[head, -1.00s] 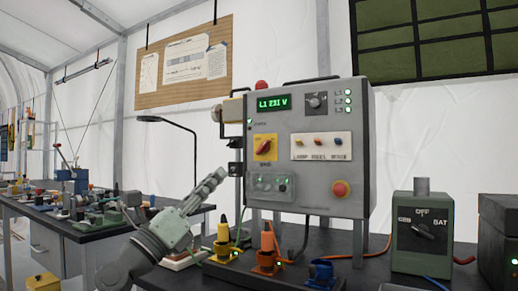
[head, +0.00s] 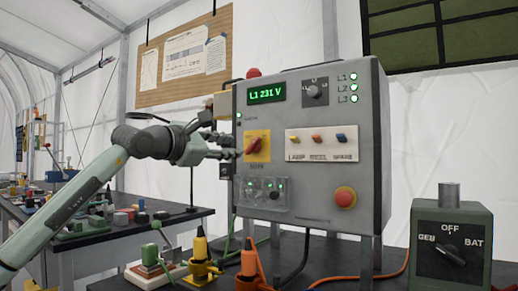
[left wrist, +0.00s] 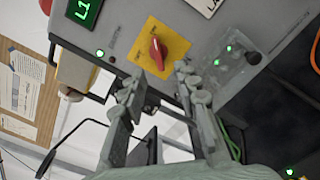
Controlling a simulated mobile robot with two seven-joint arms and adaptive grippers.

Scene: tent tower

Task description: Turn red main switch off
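The red main switch (head: 255,146) is a rotary handle on a yellow plate (head: 264,157) on the front of a grey control box (head: 310,203). Its handle looks tilted in the head view. My left gripper (head: 233,154) is just left of the yellow plate. In the left wrist view, the red main switch (left wrist: 157,53) lies just beyond the fingertips of my left gripper (left wrist: 158,78), roughly between them. The fingers are spread apart with nothing between them. I see no clear contact with the handle. My right gripper is not in view.
The box has a lit display (head: 266,93) reading L1 231 V, a row of small toggles (head: 319,140), a red push button (head: 345,197) and a clear-covered panel (head: 263,193). Coloured connectors (head: 201,262) stand below. A green selector box (head: 450,246) stands right.

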